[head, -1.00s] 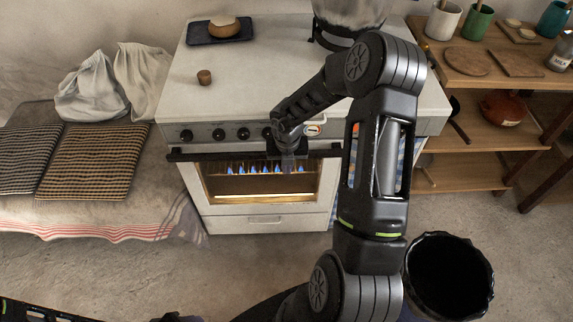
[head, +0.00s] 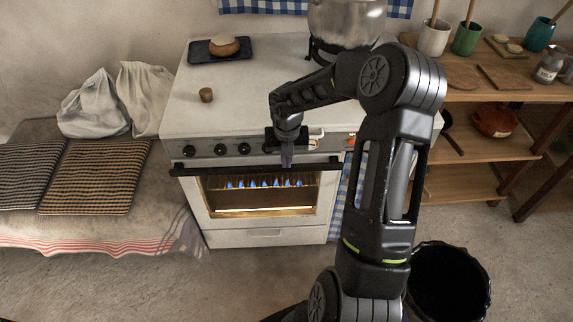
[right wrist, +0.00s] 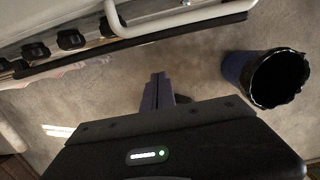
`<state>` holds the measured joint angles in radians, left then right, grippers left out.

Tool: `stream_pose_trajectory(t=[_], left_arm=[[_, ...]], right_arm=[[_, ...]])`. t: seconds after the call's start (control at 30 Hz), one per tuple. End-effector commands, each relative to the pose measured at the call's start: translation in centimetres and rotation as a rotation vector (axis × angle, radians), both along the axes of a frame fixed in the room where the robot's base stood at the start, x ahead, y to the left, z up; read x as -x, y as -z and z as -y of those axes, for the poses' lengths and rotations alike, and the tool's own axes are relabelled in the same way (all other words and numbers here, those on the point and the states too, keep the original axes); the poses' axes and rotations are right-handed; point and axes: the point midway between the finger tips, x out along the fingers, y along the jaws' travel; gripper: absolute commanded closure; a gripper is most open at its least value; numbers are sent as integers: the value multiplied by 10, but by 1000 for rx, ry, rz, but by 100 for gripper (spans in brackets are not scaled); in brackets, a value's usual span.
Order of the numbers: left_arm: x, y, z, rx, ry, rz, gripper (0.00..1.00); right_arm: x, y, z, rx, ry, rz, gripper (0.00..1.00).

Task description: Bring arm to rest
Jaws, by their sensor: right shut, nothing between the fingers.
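My right arm rises from the bottom of the head view, bends at the elbow and reaches left over the front of the stove. My right gripper (head: 287,160) points down in front of the oven handle and the right-hand knobs; it looks empty. In the right wrist view the fingers of the right gripper (right wrist: 158,90) are shut together with bare floor below them. I cannot tell in the head view whether they touch the handle. My left gripper is out of view.
The white stove (head: 180,118) has a lit oven window and a dark handle (head: 200,171). On top stand a metal pot (head: 345,25), a tray with bread (head: 203,52) and a wooden cup (head: 206,95). A black bin (head: 480,290) stands right of my arm. Shelves (head: 475,145) stand right.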

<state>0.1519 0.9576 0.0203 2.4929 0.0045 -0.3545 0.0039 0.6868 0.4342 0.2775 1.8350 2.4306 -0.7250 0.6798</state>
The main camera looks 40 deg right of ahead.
Motion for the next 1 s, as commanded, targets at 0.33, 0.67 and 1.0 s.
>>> stream_pose_trajectory(t=[0.33, 0.67, 1.0], left_arm=[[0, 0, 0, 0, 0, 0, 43], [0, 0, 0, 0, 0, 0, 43], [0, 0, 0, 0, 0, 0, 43]], right_arm=[[0, 0, 0, 1, 0, 1, 100], [-6, 1, 16, 107, -222, 11, 100], [-6, 61, -1, 485, -1341, -114, 100]])
